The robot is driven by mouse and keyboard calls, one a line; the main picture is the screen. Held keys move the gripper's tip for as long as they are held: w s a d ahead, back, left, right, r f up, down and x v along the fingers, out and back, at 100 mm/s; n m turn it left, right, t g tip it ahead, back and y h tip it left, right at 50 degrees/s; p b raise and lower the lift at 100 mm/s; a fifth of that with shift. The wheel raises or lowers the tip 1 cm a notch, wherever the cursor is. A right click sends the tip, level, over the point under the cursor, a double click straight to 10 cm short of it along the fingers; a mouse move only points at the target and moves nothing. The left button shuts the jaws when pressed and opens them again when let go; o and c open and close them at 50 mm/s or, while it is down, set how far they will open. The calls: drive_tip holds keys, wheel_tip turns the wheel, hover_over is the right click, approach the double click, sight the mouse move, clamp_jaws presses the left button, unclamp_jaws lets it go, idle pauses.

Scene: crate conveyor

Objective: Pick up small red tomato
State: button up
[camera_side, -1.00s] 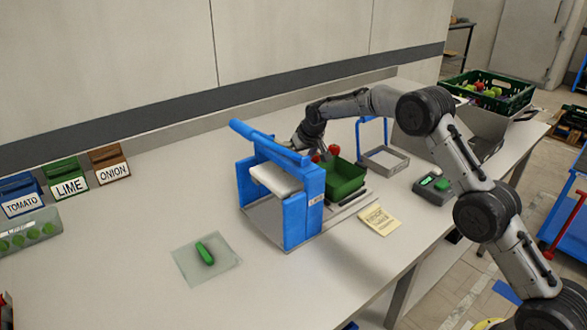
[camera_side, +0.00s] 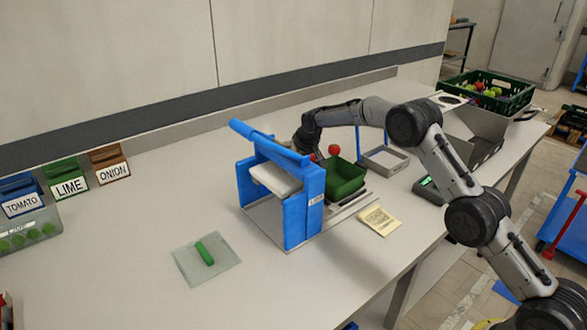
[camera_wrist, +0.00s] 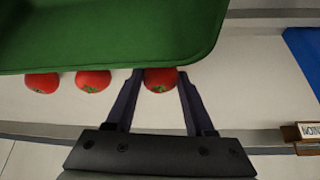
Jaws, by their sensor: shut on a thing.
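In the wrist view, my gripper (camera_wrist: 160,84) has its two dark fingers on either side of a red tomato (camera_wrist: 160,78) with a green calyx, shut on it. Part of this tomato is hidden behind the green bin (camera_wrist: 110,35), which fills the top of the view. Two more red tomatoes (camera_wrist: 93,81) and (camera_wrist: 42,83) lie in a row to the left on the pale surface. In the side view, one red tomato (camera_side: 333,150) shows at the back edge of the green bin (camera_side: 346,181). My gripper's fingertips are mostly hidden there behind the blue frame.
A blue frame device (camera_side: 305,205) with a white pad stands just left of the bin. A grey tray (camera_side: 385,162) lies behind right. A green cucumber-like piece (camera_side: 205,253) lies on a clear sheet at the front left. A yellow note (camera_side: 378,220) lies front right.

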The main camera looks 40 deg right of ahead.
clamp_jaws()
drive_tip(key=shift+r, duration=0.1)
